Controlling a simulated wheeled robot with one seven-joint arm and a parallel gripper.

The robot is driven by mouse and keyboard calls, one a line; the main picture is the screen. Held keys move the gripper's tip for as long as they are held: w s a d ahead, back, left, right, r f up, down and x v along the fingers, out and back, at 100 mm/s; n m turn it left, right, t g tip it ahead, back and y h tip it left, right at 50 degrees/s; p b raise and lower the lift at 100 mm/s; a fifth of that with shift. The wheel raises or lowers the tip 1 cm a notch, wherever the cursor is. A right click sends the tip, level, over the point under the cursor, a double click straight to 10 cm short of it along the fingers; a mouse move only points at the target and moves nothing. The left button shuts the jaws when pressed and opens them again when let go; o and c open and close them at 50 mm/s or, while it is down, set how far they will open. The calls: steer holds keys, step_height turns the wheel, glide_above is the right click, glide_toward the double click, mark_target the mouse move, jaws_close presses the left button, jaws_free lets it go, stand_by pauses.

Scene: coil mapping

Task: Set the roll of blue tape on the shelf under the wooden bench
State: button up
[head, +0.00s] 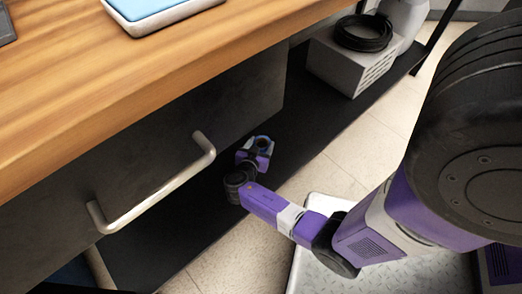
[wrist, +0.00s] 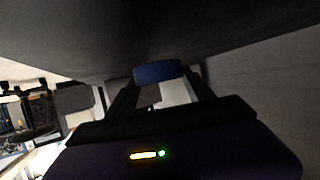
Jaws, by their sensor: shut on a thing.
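The roll of blue tape (head: 262,141) is small in the head view, at the far end of my gripper (head: 257,150). In the wrist view the tape (wrist: 157,72) shows as a blue band between the fingertips, and my gripper (wrist: 160,86) is shut on it. The wooden bench (head: 150,95) fills the upper left of the head view. Its dark lower shelf (head: 310,125) runs below the drawer. My gripper is over this shelf, beside the drawer front. Whether the tape touches the shelf cannot be told.
A grey drawer front with a pale bar handle (head: 160,190) is left of my gripper. A light box (head: 350,62) with a coiled black cable (head: 362,33) on top stands at the shelf's far end. The shelf between the box and my gripper is clear.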

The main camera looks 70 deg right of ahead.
mark_target(261, 149)
steer(key=shift+f+b, duration=0.4)
steer(key=shift+f, duration=0.95)
steer(key=shift+f, duration=0.15)
steer(key=o, duration=1.4)
steer(key=shift+c, duration=0.2)
steer(key=shift+r, duration=0.25)
steer(key=p+v, duration=0.3)
steer(key=v, duration=0.7)
steer(key=shift+a+p, duration=0.25)
steer(key=shift+p, duration=0.05)
steer(key=shift+v, duration=0.8)
